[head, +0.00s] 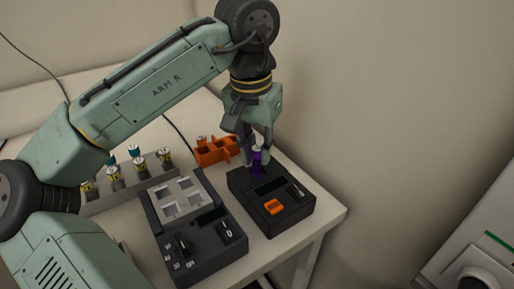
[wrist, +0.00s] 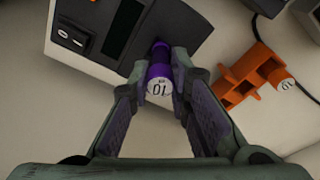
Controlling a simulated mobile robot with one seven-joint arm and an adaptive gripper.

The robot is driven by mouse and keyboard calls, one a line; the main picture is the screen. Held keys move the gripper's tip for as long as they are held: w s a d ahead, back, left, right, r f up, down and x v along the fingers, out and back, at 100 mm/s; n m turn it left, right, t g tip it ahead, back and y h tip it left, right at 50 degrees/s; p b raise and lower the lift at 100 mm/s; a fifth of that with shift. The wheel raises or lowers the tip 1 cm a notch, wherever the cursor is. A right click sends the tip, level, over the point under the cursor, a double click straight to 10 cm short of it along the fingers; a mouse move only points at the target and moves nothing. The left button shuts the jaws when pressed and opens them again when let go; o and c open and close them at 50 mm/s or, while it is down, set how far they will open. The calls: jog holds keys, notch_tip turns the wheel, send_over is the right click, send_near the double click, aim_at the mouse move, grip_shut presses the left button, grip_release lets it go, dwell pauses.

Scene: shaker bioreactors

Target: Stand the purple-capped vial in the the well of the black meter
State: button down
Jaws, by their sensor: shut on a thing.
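The purple-capped vial (head: 257,163) is upright between the fingertips of my gripper (head: 257,150), over the back part of the black meter (head: 291,217). In the wrist view the vial (wrist: 159,62) shows a purple side and a white, marked top, with a finger of my gripper (wrist: 158,72) on each side. My gripper is shut on it. The meter (wrist: 180,22) also shows in the wrist view, beyond the vial. The well is hidden behind the vial and fingers, so I cannot tell whether the vial's foot is in it.
An orange holder (head: 214,151) stands behind the meter; a vial (wrist: 279,77) with a white top is at it. A dark device with a grey block (head: 180,196) stands left of the meter. A rack (head: 122,194) with several vials is further left. The table's right edge is close.

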aim_at(258, 148)
jog(key=shift+f+b, duration=0.55)
jog(key=shift+f, duration=0.55)
jog(key=shift+f, duration=0.15)
jog(key=c, duration=1.4)
grip_release()
notch_tip(258, 148, up, 7)
jog(key=p, duration=0.6)
jog(key=shift+s, duration=0.1)
